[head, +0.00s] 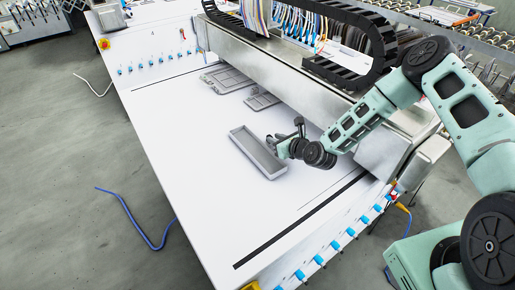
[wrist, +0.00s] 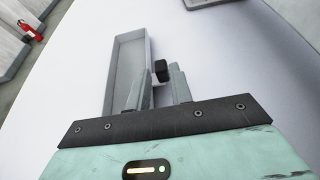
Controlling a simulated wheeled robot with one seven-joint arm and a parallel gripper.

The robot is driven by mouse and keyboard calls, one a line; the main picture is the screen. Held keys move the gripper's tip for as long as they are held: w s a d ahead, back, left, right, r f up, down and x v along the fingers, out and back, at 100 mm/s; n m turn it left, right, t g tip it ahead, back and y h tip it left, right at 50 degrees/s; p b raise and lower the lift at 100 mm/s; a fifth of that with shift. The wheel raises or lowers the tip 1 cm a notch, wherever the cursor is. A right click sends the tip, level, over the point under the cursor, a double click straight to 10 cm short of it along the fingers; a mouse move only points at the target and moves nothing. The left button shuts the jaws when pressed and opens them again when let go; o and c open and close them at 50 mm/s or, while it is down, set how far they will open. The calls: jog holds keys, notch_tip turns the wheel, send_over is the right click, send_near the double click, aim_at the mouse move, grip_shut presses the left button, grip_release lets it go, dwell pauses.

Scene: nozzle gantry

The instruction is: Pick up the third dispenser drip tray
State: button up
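A grey rectangular drip tray (head: 240,136) with raised walls lies on the white table, apart from the other grey pieces. It also shows in the wrist view (wrist: 129,62), running away from me. My gripper (head: 279,143) is at the tray's right long side in the head view. In the wrist view my gripper's fingers (wrist: 161,85) are spread around the tray's right wall, the left one over the tray's inside and the right one outside. I cannot tell whether either finger touches the wall. The near end of the tray is hidden behind my gripper.
Flat grey trays lie further back, one larger (head: 228,79) and one smaller (head: 262,101), close to the metal gantry beam (head: 285,72). The white table (head: 190,150) is clear to the left and in front. Blue fittings (head: 335,245) line its near right edge.

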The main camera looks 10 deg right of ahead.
aim_at(260, 146)
jog(key=shift+p+x, duration=1)
jog(key=shift+x, duration=1.2)
jog(key=shift+c, duration=0.3)
grip_shut()
